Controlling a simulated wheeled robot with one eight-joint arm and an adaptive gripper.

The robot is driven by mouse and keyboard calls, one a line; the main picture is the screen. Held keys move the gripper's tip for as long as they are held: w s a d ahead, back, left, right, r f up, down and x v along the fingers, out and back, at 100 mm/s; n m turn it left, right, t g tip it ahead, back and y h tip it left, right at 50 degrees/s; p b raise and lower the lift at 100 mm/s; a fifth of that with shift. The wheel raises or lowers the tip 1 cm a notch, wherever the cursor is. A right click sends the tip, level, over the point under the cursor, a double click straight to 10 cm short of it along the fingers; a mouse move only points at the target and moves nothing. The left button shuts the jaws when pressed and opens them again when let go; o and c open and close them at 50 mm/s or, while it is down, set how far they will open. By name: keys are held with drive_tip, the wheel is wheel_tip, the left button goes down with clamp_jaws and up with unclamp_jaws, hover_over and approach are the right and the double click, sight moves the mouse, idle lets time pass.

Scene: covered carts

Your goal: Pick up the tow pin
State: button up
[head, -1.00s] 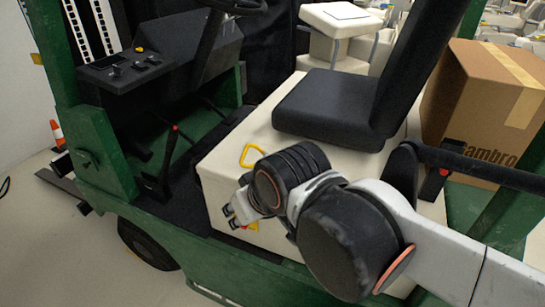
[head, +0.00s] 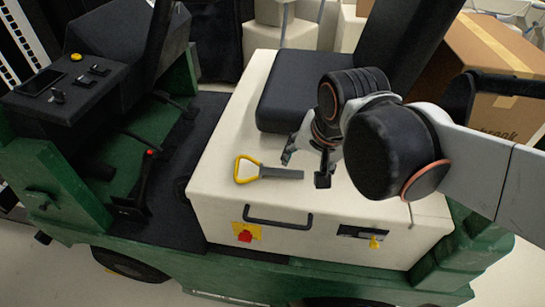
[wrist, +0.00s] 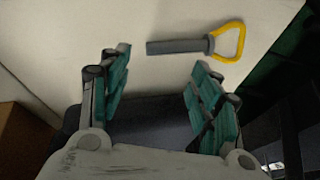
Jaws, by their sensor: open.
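The tow pin (head: 282,173) has a grey shaft and a yellow loop handle. It lies flat on the white box top of the cart, in front of the black seat. In the head view its handle points left and its shaft right. It also shows in the wrist view (wrist: 180,46), beyond my fingertips, with the loop to the right. My gripper (head: 304,170) is open and empty, beside the shaft end and apart from the handle. Its two green-padded fingers (wrist: 158,62) stand wide apart in the wrist view. Whether it is above or level with the pin is hard to tell.
The black seat (head: 305,98) stands right behind the pin. A black bar handle (head: 278,220), a red knob (head: 244,236) and a yellow key (head: 375,242) are on the box front. A cardboard box (head: 500,65) is at the right. The white top's left part is clear.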

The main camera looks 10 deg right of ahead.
drive_tip(key=w+a+r+m+g+p, duration=0.25)
drive_tip(key=w+r+m+p, duration=0.2)
drive_tip(key=m+p, duration=0.25)
drive_tip(key=m+g+p, duration=0.3)
drive_tip(key=m+p, duration=0.2)
drive_tip(key=m, duration=0.3)
hover_over(268, 169)
drive_tip(key=shift+t, duration=0.25)
drive_tip(key=f, duration=0.8)
drive_tip(key=shift+w+a+f, duration=0.1)
drive_tip(key=shift+w+f, duration=0.25)
drive_tip(key=shift+s+f+b, duration=0.15)
drive_tip(key=shift+f+b, duration=0.35)
drive_tip(key=shift+f, duration=1)
drive_tip(key=shift+s+f+b, duration=0.15)
drive_tip(key=shift+f+b, duration=0.35)
drive_tip(key=shift+f, duration=1)
clamp_jaws()
drive_tip(key=shift+r, duration=0.1)
